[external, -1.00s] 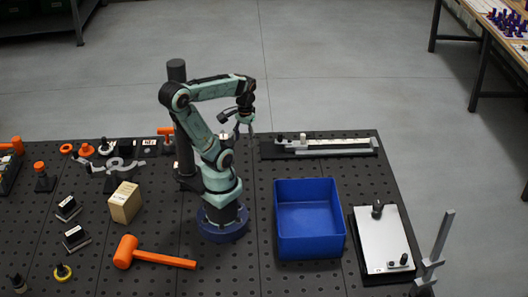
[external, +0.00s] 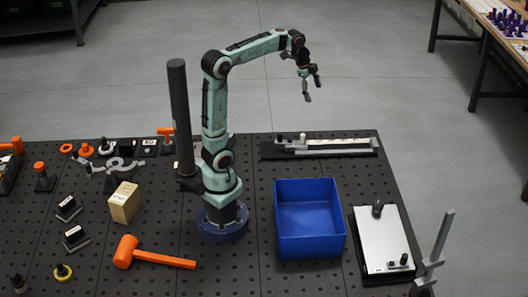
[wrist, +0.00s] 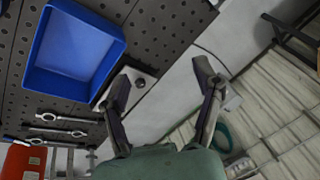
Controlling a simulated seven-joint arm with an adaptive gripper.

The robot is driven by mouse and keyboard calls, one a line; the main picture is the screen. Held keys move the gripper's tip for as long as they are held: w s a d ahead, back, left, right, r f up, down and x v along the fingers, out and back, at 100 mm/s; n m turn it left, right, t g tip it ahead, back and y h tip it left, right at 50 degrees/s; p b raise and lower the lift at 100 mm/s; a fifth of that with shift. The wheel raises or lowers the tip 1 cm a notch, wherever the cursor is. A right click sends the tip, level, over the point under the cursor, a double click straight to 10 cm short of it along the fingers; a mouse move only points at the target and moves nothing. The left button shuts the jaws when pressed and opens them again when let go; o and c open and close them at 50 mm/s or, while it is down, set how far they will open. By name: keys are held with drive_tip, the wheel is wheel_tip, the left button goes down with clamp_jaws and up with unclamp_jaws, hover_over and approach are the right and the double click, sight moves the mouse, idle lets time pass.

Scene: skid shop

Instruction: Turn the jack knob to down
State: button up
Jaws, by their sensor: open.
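My gripper (external: 313,88) is open and empty, raised high beyond the back edge of the bench in the external view. In the wrist view my gripper (wrist: 161,77) shows two spread fingers with nothing between them. I cannot tell for sure which part is the jack knob. Candidates in the external view are an orange knob (external: 86,150) at the back left, an orange-topped knob (external: 40,168) on a dark stand at the left, and an orange T-shaped handle (external: 166,131) behind my arm. My gripper is well apart from all of them.
A blue bin (external: 280,245) stands right of my base; it also shows in the wrist view (wrist: 35,75). An orange mallet (external: 150,256) and a cardboard block (external: 124,202) lie to the left. A white plate fixture (external: 380,235) and upright grey bracket (external: 440,245) stand right.

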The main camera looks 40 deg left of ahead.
drive_tip(key=w+d+f+m, duration=0.4)
drive_tip(key=w+d+m, duration=0.25)
drive_tip(key=d, duration=0.45)
drive_tip(key=m+g+y, duration=0.2)
drive_tip(key=m+g, duration=0.1)
drive_tip(key=m, duration=0.3)
hover_over(378, 203)
wheel_tip(378, 203, down, 19)
drive_tip(key=shift+w+f, duration=0.1)
drive_tip(key=shift+f, duration=0.05)
wheel_tip(378, 203, down, 6)
drive_tip(key=shift+d+f, duration=0.1)
drive_tip(key=shift+f, duration=0.05)
drive_tip(key=c, duration=1.1)
